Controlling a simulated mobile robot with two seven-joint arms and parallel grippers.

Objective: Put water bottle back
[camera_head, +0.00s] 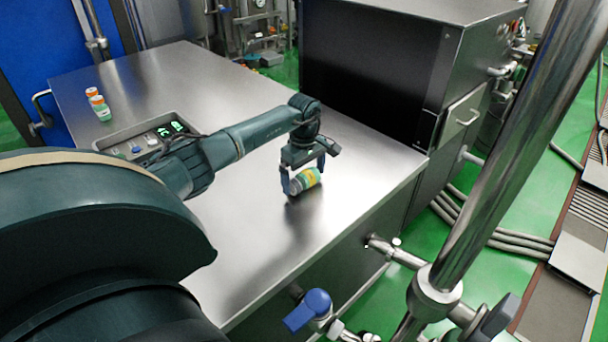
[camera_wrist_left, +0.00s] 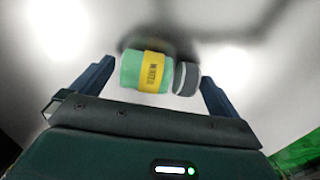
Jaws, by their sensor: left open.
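A small green bottle (camera_head: 308,180) with a yellow label and a grey cap lies on its side on the steel table (camera_head: 240,240). In the left wrist view the bottle (camera_wrist_left: 146,71) lies across the picture, cap to the right, just ahead of my fingers. My left gripper (camera_head: 304,183) points down over it. Its fingers (camera_wrist_left: 155,80) are spread wide, one past each end of the bottle, with gaps showing. Part of the bottle is hidden by a finger in the head view. My right gripper is not in view.
A large black machine (camera_head: 375,75) borders the far right side. A steel pipe with a blue-handled valve (camera_head: 308,310) is in front.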

